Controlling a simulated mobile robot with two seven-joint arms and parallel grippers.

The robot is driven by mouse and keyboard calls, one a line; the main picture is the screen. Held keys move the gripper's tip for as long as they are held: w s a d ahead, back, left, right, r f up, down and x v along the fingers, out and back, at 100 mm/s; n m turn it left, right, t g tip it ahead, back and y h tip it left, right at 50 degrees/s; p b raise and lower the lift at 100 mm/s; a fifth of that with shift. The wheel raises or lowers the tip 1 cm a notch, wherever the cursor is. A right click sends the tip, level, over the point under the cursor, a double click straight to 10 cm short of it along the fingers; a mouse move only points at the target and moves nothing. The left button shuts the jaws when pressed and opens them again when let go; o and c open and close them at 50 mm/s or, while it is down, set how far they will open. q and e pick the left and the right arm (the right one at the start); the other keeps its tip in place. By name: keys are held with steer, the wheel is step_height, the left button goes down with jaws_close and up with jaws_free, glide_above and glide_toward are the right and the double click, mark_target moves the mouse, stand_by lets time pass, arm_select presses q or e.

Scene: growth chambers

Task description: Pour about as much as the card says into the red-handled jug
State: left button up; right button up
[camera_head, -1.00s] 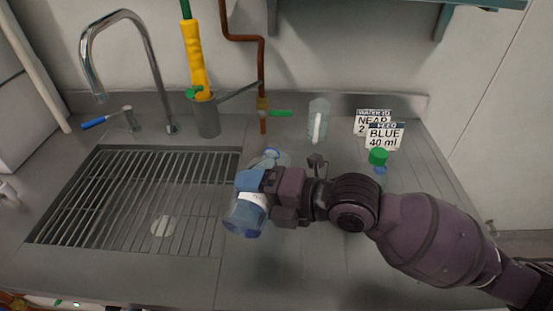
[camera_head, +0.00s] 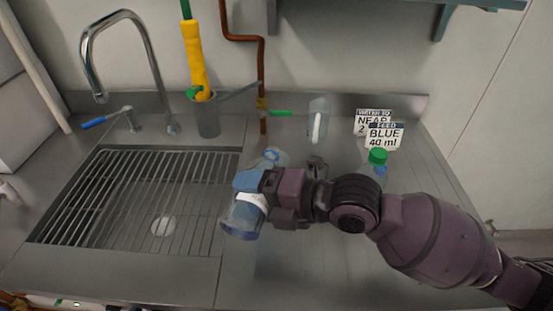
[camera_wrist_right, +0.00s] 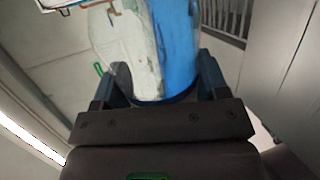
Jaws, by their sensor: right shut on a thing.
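My right gripper (camera_head: 254,188) is shut on a clear bottle (camera_head: 240,222) with blue content and a white label, held above the counter near the sink's right edge. In the right wrist view, the bottle (camera_wrist_right: 178,45) fills the space between the fingers. A clear vessel (camera_head: 272,157) stands just behind the gripper, partly hidden by it; no red handle shows on it. A clear jug (camera_head: 318,122) with a white handle stands by the back wall. The front card (camera_head: 384,137) reads "BLUE 40 ml". My left gripper is not in view.
A second card (camera_head: 373,116) reading "NEAR" stands behind the first, partly covered. A green-capped bottle (camera_head: 377,158) stands just behind my right arm. The sink with its rack (camera_head: 130,200) and a tap (camera_head: 150,70) are at left.

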steer(key=shift+s+r, duration=0.1)
stand_by(0.4)
steer(key=shift+f+n+b, duration=0.3)
steer(key=shift+f+n, duration=0.1)
steer(key=shift+f, duration=0.5)
steer(key=shift+f+n+t+b, duration=0.4)
steer(key=shift+f+n+t, duration=0.1)
steer(key=shift+f, duration=0.2)
steer(key=shift+w+n, duration=0.2)
steer(key=shift+n, duration=0.1)
steer(key=shift+w+n+t, duration=0.15)
steer(key=shift+n+t, duration=0.15)
steer(key=shift+n, duration=0.1)
steer(key=shift+w+d+r+n, duration=0.1)
steer(key=shift+w+r+n, duration=0.15)
steer(key=shift+r+n, duration=0.25)
steer(key=shift+f, duration=0.1)
